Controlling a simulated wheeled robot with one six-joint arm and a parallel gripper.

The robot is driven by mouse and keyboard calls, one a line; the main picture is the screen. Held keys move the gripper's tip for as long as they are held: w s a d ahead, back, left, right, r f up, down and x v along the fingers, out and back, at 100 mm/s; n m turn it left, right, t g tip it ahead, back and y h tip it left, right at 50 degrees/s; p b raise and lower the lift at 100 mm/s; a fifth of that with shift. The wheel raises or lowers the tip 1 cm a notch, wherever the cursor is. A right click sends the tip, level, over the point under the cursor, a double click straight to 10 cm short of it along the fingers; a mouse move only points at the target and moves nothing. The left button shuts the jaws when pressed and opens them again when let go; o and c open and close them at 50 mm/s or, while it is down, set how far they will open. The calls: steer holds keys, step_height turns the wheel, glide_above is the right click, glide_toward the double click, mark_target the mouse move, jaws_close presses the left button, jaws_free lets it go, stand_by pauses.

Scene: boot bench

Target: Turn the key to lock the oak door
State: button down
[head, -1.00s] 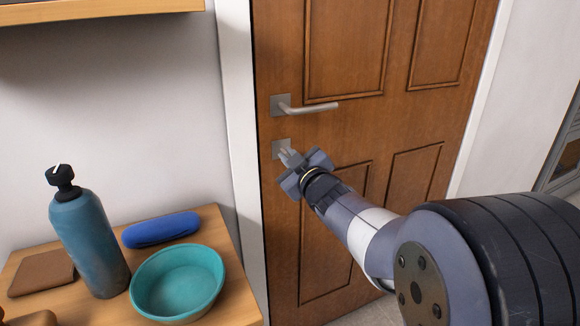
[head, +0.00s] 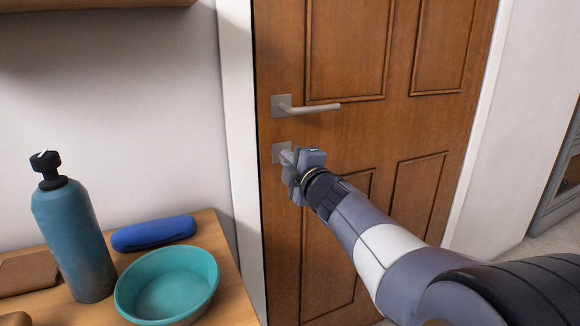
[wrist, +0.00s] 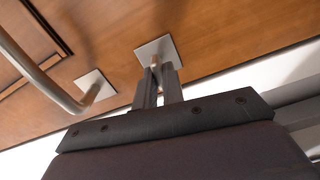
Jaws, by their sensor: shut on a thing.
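The oak door (head: 345,135) stands in its white frame and looks closed. A lever handle (head: 315,108) sits on a square plate near its left edge. Below it is the square lock plate (head: 281,153), also in the wrist view (wrist: 157,52). My gripper (head: 287,158) is at this plate. In the wrist view its two fingers (wrist: 159,85) are shut on the key (wrist: 155,64), of which only a small part shows between the tips in front of the plate. The fingers hide the rest of the key. The handle also shows in the wrist view (wrist: 40,80), left of the fingers.
A wooden bench top (head: 222,262) at lower left holds a teal bowl (head: 168,285), a blue bottle (head: 75,240), a blue case (head: 153,232) and a brown folded item (head: 27,273). A shelf edge (head: 95,5) is above. The handle is close above my gripper.

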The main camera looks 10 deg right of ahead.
steer(key=shift+n, duration=0.6)
steer(key=c, duration=1.5)
jaws_free()
steer(key=p+v, duration=0.2)
steer(key=v, duration=0.8)
steer(key=shift+s+p, duration=0.3)
steer(key=shift+s, duration=0.1)
